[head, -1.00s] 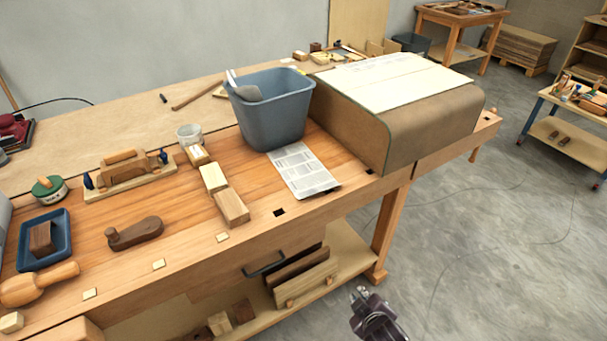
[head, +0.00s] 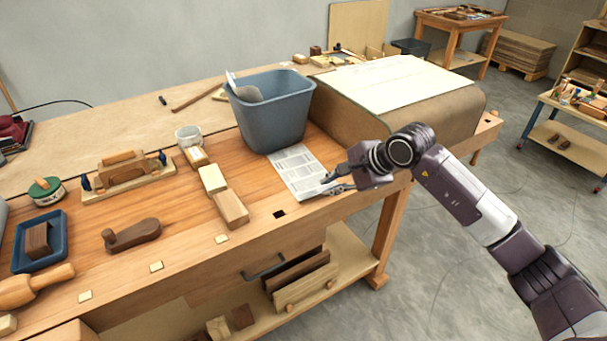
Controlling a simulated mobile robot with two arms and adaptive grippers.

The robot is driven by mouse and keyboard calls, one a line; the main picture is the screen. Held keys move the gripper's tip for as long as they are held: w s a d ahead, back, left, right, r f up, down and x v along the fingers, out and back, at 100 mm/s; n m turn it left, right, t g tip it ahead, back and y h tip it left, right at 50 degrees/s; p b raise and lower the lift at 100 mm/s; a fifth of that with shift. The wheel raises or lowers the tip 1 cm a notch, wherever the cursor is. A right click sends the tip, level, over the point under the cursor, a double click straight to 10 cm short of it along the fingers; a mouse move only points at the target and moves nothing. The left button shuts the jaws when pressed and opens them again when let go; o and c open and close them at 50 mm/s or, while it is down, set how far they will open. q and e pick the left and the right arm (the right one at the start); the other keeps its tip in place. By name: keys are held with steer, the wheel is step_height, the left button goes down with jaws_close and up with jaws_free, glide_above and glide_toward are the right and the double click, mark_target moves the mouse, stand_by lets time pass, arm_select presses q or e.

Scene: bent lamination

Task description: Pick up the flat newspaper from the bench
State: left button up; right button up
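The flat newspaper (head: 296,168) is a white printed sheet lying on the wooden bench (head: 180,225), in front of the blue-grey bin. Its near right corner reaches close to the bench's front edge. My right gripper (head: 324,186) comes in from the right, with its two dark fingers spread apart at the newspaper's near right corner. The fingers partly cover that corner, and I cannot tell whether they touch the paper. Nothing shows gripped between them. My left gripper is not in the head view.
The blue-grey bin (head: 272,115) stands just behind the newspaper, with paper inside. A large curved brown form (head: 440,112) with a pale sheet on top stands to the right. Wooden blocks (head: 230,208) lie left of the newspaper. A dark square hole (head: 279,214) is in the bench near its edge.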

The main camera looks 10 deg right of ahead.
mark_target(344, 193)
steer(key=w+d+h, duration=0.1)
steer(key=d+h, duration=0.2)
steer(key=d, duration=0.4)
steer(key=shift+n, duration=0.4)
steer(key=p+x, duration=0.1)
steer(key=x, duration=0.3)
steer(key=p+x, duration=0.1)
steer(key=shift+w+a+f+p, duration=0.1)
steer(key=shift+w+a+p, duration=0.25)
steer(key=shift+w, duration=0.2)
steer(key=shift+w+f, duration=0.3)
steer(key=shift+f, duration=0.15)
jaws_close()
steer(key=shift+s+r, duration=0.15)
